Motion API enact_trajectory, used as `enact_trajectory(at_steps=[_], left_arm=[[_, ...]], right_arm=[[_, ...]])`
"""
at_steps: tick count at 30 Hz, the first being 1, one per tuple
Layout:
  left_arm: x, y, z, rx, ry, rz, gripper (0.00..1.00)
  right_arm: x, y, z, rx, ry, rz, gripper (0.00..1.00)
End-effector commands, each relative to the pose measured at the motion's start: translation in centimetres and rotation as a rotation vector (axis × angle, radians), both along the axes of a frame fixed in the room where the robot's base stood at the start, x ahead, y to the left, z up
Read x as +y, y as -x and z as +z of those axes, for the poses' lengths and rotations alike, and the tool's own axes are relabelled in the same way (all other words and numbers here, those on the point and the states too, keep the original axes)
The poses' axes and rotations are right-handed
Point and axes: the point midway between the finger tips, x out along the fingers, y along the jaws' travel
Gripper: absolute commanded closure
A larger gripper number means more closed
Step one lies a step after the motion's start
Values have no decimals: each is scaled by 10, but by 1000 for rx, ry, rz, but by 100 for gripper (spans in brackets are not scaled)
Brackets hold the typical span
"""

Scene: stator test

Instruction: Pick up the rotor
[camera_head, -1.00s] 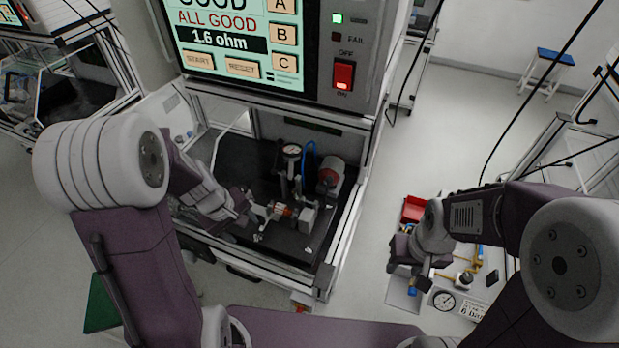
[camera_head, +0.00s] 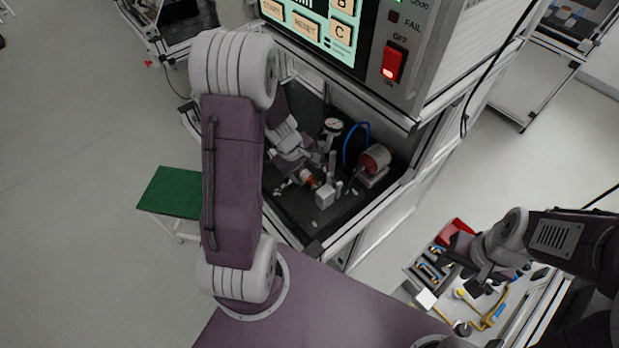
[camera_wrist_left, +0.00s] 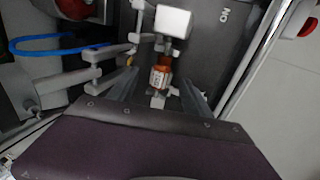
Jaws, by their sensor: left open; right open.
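The rotor (camera_head: 307,178), a small copper-orange and white cylinder with a pale shaft, lies on the dark floor of the test bay, close to a white block (camera_head: 325,194). In the left wrist view the rotor (camera_wrist_left: 161,77) sits between the two spread fingers of my left gripper (camera_wrist_left: 161,92). These fingers are open; I cannot tell whether they touch it. My right gripper (camera_head: 478,272) is open and empty of any visible object, above the parts cart at the right.
The test panel (camera_head: 392,62) overhangs the bay. A red bin (camera_head: 455,232) and a parts tray (camera_head: 424,267) lie near my right gripper. A green-topped stool (camera_head: 170,193) stands at left.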

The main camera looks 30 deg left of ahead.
Motion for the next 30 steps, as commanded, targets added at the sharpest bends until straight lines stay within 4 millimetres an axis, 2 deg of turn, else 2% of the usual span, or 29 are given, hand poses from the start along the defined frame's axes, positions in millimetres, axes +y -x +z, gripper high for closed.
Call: enact_trajectory(at_steps=[1,4,7,13,14,19,20,30], left_arm=[[-1,-3,-15,4,1,0,42],[-3,-8,-31,1,1,0,42],[-4,-10,-37,1,-1,-1,42],[-4,-11,-35,0,0,0,42],[-4,-11,-35,0,0,0,48],[-4,-11,-35,0,0,0,95],[-4,-11,-35,0,0,0,100],[-4,-11,-32,0,0,-1,100]], right_arm=[[0,0,-9,0,0,0,57],[0,0,-17,0,0,0,57],[0,0,-19,0,0,0,57],[0,0,-17,0,0,0,57],[0,0,-17,0,0,0,57],[0,0,-17,0,0,0,57],[0,0,-17,0,0,0,57],[0,0,-14,0,0,0,57]])
